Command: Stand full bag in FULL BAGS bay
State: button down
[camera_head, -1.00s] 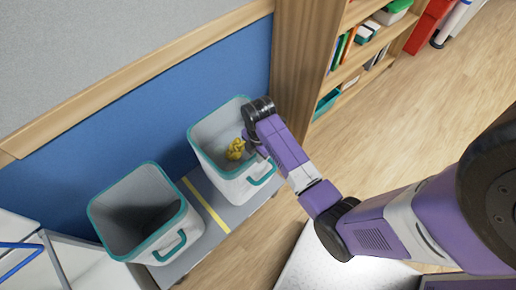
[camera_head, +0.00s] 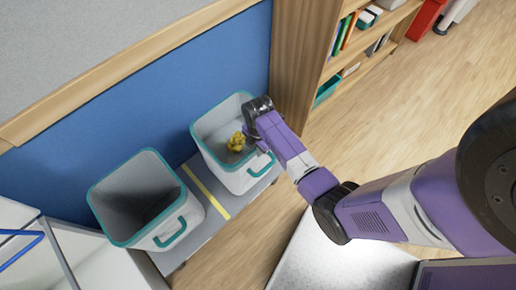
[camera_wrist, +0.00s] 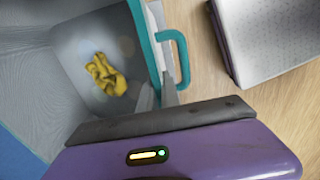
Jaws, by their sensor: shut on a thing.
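A pale bag (camera_head: 239,179) with a teal rim and teal handle stands open on the grey platform, right of the yellow stripe. A crumpled yellow thing lies inside it. My gripper (camera_head: 251,143) is at its right front rim, and the arm comes in from the right. In the wrist view my gripper (camera_wrist: 158,95) is shut on the wall of this bag (camera_wrist: 138,30), beside the teal handle. The yellow thing (camera_wrist: 105,75) shows on the bag's floor there. I cannot read any bay label.
A second teal-rimmed bag (camera_head: 185,221), with nothing seen inside, stands left of the yellow stripe (camera_head: 205,190). A blue wall panel (camera_head: 130,120) is behind, a wooden bookshelf (camera_head: 298,60) to the right. A white speckled surface (camera_head: 320,265) lies in front.

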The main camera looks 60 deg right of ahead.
jog(key=c, duration=1.6)
grip_release()
notch_tip(320, 180, up, 12)
jog(key=shift+p, duration=0.7)
jog(key=s+a+f+m+t+h, duration=0.1)
jog(key=s+a+m+t+h, duration=0.1)
jog(key=s+a+m+t, duration=0.65)
jog(key=s+a+r+m+t, duration=0.2)
jog(key=s+a+r, duration=0.1)
jog(key=r, duration=0.5)
jog(key=s+a+r+m+t+y, duration=0.1)
jog(key=s+a+r+m+t, duration=0.1)
jog(key=r, duration=0.6)
jog(key=s+a+r+m+t+y, duration=0.1)
jog(key=s+a+r+m+t, duration=0.1)
jog(key=s+a+r, duration=0.3)
notch_tip(320, 180, up, 3)
jog(key=shift+s+f+t, duration=0.1)
jog(key=shift+s+t, duration=0.05)
jog(key=shift+t, duration=0.1)
